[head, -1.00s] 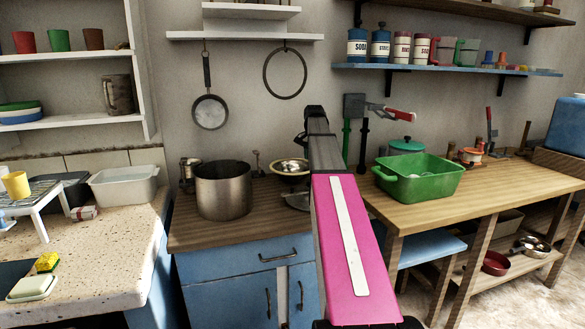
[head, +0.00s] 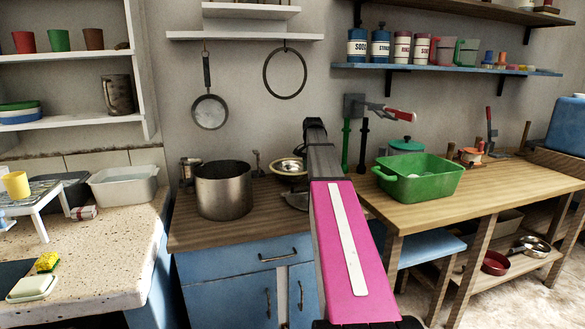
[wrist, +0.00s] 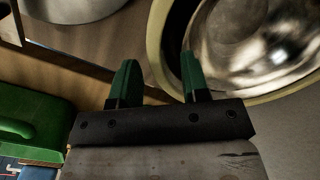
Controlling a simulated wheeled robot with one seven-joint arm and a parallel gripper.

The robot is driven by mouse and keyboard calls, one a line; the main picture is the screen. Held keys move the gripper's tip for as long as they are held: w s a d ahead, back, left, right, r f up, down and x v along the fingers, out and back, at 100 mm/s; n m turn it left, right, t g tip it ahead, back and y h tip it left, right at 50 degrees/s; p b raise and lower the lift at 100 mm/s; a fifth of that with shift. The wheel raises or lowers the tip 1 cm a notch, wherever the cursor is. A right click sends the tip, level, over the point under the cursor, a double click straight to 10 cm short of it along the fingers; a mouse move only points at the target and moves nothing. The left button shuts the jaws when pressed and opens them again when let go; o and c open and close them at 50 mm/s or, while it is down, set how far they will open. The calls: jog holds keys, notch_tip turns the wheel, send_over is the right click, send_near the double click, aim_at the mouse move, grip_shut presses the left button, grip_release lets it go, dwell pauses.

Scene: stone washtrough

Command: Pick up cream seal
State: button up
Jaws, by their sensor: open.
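A pale cream ring (wrist: 157,42) runs around the rim of a shiny metal bowl (wrist: 245,45) in the wrist view. I cannot tell whether it is a separate seal or the bowl's own rim. The cream edge also shows in the head view (head: 271,166), left of my arm on the wooden counter. My gripper (wrist: 158,80) is open and empty in the wrist view. Its right green finger overlaps the cream ring in the picture; its left finger lies left of the ring. Contact cannot be told. In the head view my pink arm hides the gripper.
A large steel pot (head: 223,190) stands left of the bowl. A green tub (head: 420,178) sits on the right-hand bench and also shows at left in the wrist view (wrist: 30,130). A tap with a red handle (head: 398,114) is behind. The counter front is clear.

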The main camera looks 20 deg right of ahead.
jog(key=shift+f, duration=0.1)
dwell(0.3)
grip_shut()
